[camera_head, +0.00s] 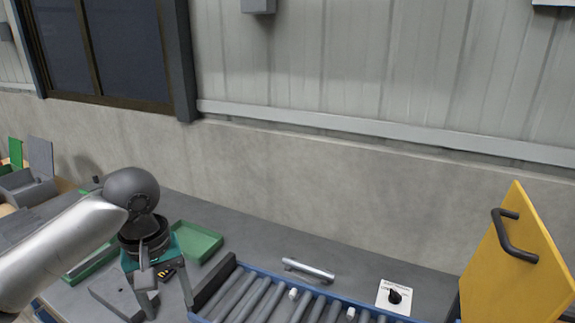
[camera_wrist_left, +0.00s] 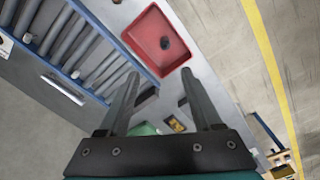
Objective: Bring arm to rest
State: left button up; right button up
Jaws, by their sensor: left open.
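My left arm comes in from the left in the head view, and its gripper (camera_head: 168,303) points down over the grey table (camera_head: 285,258). Its two fingers are apart, with nothing held between them. The left wrist view shows the same open gripper (camera_wrist_left: 160,80), with its fingers spread over the table beside the roller conveyor (camera_wrist_left: 75,40). How far the fingertips are above the table is hard to tell. My right gripper is in neither view.
The blue-framed conveyor (camera_head: 250,297) runs along the front. A green tray (camera_head: 197,241) lies behind the gripper. A red tray (camera_wrist_left: 158,38) shows in the wrist view. A yellow panel (camera_head: 520,265) with a black handle stands at right, near a knob switch (camera_head: 394,296). A wall closes the back.

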pick_arm(q)
jog(key=s+d+f+m+t+h, duration=0.3)
jog(key=s+d+f+m, duration=0.6)
jog(key=d+f, duration=0.35)
jog(key=s+a+f+y, duration=0.3)
jog(key=s+a, duration=0.3)
jog(key=s, duration=0.3)
notch_tip(320, 180, down, 26)
jog(key=s+b, duration=0.1)
jog(key=b, duration=0.4)
jog(key=s+a+f+g+b, duration=0.2)
jog(key=s+f+b, duration=0.2)
jog(key=s+f, duration=1.2)
notch_tip(320, 180, down, 3)
jog(key=shift+a+r, duration=0.1)
jog(key=shift+a, duration=0.3)
